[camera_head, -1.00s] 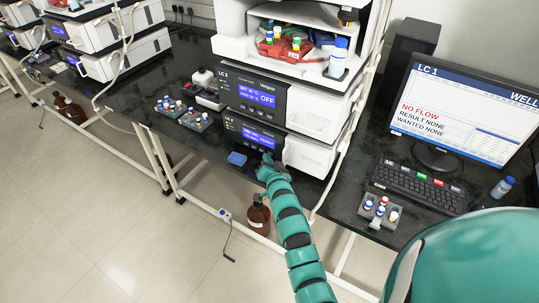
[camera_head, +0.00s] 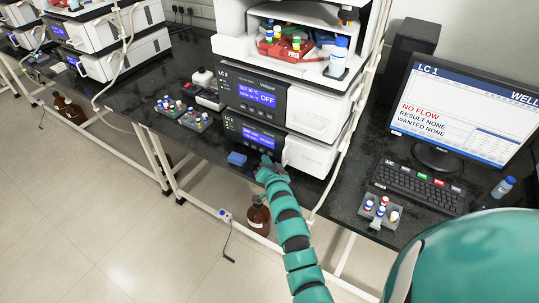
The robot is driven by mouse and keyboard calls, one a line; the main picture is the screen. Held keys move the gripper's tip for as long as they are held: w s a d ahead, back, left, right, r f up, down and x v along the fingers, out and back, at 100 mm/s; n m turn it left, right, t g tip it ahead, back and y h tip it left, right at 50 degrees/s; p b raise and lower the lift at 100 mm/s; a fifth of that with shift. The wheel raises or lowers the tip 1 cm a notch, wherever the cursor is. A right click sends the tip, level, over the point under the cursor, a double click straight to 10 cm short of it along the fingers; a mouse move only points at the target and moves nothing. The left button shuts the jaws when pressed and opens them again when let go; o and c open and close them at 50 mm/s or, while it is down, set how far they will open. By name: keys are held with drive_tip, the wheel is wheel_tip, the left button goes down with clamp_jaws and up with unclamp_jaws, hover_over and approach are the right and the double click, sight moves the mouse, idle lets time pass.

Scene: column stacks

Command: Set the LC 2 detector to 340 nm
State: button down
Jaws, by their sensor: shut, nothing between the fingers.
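The stack labelled LC 2 stands in the middle of the bench. Its upper front module (camera_head: 262,94) has a blue screen that reads OFF. The module below it (camera_head: 255,133) has a smaller blue screen with text too small to read. My teal arm reaches up from the bottom, and my gripper (camera_head: 266,163) is shut and empty at the lower right of that lower module's front panel. I cannot tell whether the fingertips touch the panel. The gripper hides part of the panel's lower edge.
A blue block (camera_head: 237,158) lies left of my gripper. Vial racks (camera_head: 196,122) sit further left. At right are a monitor (camera_head: 465,110) reading LC 1 and NO FLOW, a keyboard (camera_head: 420,186) and a small vial rack (camera_head: 380,211). Brown bottles (camera_head: 258,216) stand under the bench.

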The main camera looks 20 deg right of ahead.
drive_tip(key=shift+s+a, duration=0.15)
drive_tip(key=shift+s+a, duration=0.8)
drive_tip(key=shift+a, duration=0.2)
drive_tip(key=shift+s+a, duration=0.75)
drive_tip(key=shift+a, duration=0.25)
